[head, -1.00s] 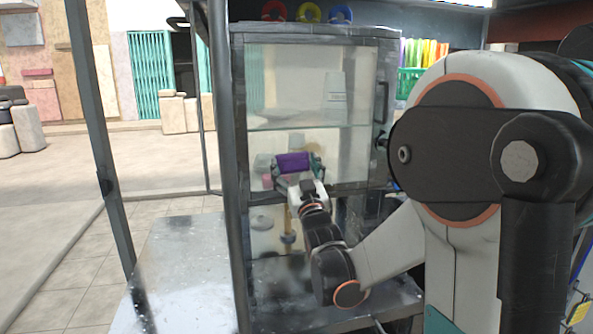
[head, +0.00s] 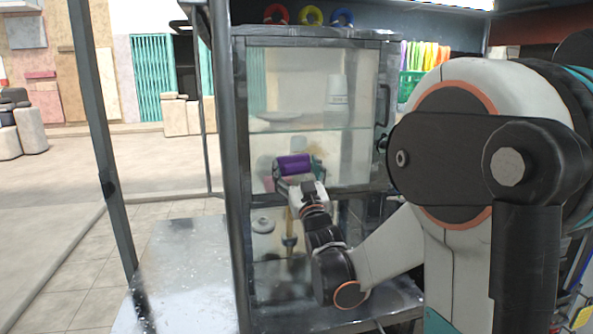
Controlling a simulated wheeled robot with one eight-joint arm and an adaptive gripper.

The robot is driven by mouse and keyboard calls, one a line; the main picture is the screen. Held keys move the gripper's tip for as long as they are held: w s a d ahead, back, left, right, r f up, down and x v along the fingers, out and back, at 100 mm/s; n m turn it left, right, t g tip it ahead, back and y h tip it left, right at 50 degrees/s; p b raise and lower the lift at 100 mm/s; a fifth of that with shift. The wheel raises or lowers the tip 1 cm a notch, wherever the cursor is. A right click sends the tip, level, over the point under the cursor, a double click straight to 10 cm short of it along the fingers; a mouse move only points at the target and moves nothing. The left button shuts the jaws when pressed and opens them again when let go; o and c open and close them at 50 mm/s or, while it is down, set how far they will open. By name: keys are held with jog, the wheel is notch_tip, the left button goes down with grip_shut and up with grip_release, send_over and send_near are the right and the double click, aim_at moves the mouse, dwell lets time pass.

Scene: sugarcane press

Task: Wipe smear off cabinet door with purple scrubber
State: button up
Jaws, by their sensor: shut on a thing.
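The purple scrubber (head: 293,165) is in my gripper (head: 296,172), which is shut on it. Gripper and scrubber are in front of the glass cabinet door (head: 350,150), at about mid height, just below the shelf line. I cannot tell whether the scrubber touches the glass. The door has a dark metal frame and a handle (head: 384,104) on its right side.
A metal counter (head: 185,270) stands at lower left, with a dark post (head: 238,200) beside the cabinet. Colored rings (head: 310,16) sit on top of the cabinet. A green basket (head: 409,85) with bright items is at right. Open floor lies at left.

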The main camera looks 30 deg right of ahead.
jog(key=shift+w+d, duration=0.2)
jog(key=shift+w, duration=0.45)
